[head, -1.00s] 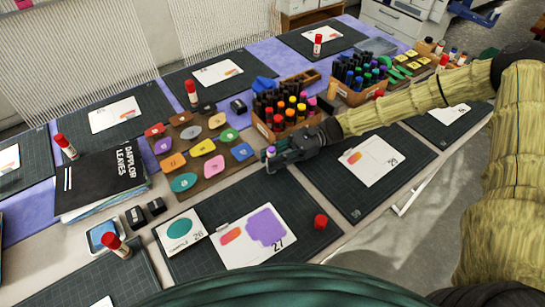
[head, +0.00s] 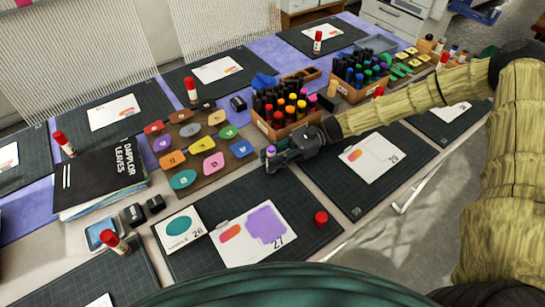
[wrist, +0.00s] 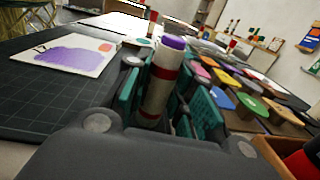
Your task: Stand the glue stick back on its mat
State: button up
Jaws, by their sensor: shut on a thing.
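My gripper (head: 273,162) is shut on a glue stick (head: 270,152), close to the back corner of the dark cutting mat (head: 300,207) with card 27. In the wrist view my gripper (wrist: 163,108) has its teal-padded fingers either side of the glue stick (wrist: 161,82). The stick is a white tube with red bands and a purple top, nearly upright with a slight lean in that view. Its lower end is hidden between the fingers, so I cannot tell whether it touches anything. A red cap (head: 320,217) sits on the mat's right side.
Card 27 (head: 252,234) with a purple patch lies on the mat. A palette board (head: 207,180) of coloured pieces lies to the left of my gripper. A wooden marker box (head: 266,127) stands just behind it. Another mat (head: 385,195) with card 29 lies to the right.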

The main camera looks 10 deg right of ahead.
jog(key=shift+s+f, duration=0.15)
jog(key=shift+f, duration=0.5)
grip_shut()
jog(key=o, duration=1.1)
grip_release()
jog(key=shift+c, duration=0.2)
jog(key=shift+d, duration=0.1)
jog(key=v, duration=1.2)
jog(key=shift+r, duration=0.2)
